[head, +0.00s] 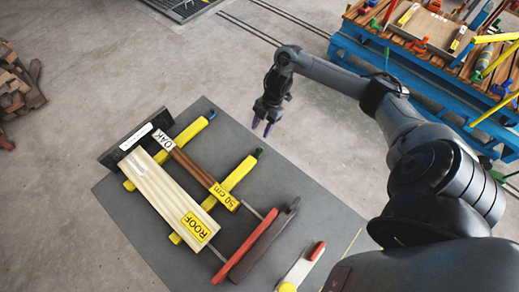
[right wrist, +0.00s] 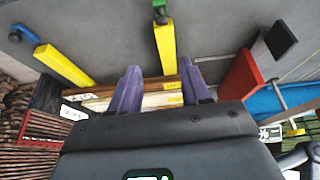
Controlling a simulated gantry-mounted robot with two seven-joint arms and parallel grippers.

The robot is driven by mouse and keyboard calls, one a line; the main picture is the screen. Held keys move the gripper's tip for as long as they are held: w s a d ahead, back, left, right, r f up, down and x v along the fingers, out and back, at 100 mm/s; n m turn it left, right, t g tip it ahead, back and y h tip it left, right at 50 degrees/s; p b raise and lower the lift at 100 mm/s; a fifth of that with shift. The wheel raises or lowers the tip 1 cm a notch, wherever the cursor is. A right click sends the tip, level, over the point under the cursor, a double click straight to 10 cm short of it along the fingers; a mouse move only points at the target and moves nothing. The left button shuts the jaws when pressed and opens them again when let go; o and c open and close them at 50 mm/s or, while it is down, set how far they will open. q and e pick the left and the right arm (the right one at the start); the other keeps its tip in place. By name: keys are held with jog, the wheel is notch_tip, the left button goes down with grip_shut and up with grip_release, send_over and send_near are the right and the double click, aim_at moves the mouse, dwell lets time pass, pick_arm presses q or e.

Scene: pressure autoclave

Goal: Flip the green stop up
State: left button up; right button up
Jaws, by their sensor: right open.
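The green stop (head: 257,151) is a small dark green piece at the far end of a yellow bar (head: 236,177) on the grey mat. In the right wrist view the green stop (right wrist: 160,12) shows at the top centre, at the end of its yellow bar (right wrist: 165,48). I cannot tell whether it is tilted up or down. My right gripper (head: 262,127) is open and empty, with purple fingers, just beyond the green stop and apart from it. In the right wrist view its fingers (right wrist: 160,80) point toward the bars and boards. My left gripper is not in view.
A second yellow bar (head: 190,131) ends in a blue stop (head: 211,114). Boards labelled OAK and ROOF (head: 165,195) lie across the bars. A black end block (head: 133,146) and a red and dark clamp (head: 255,248) flank them.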

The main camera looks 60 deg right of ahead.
aim_at(258, 149)
jog(key=shift+h, duration=0.3)
jog(key=x, duration=0.3)
jog(key=d+x, duration=0.1)
jog(key=x, duration=0.3)
jog(key=s+d+f+x, duration=0.1)
jog(key=x, duration=0.3)
jog(key=shift+a+b, duration=0.1)
jog(key=shift+b, duration=0.25)
grip_shut()
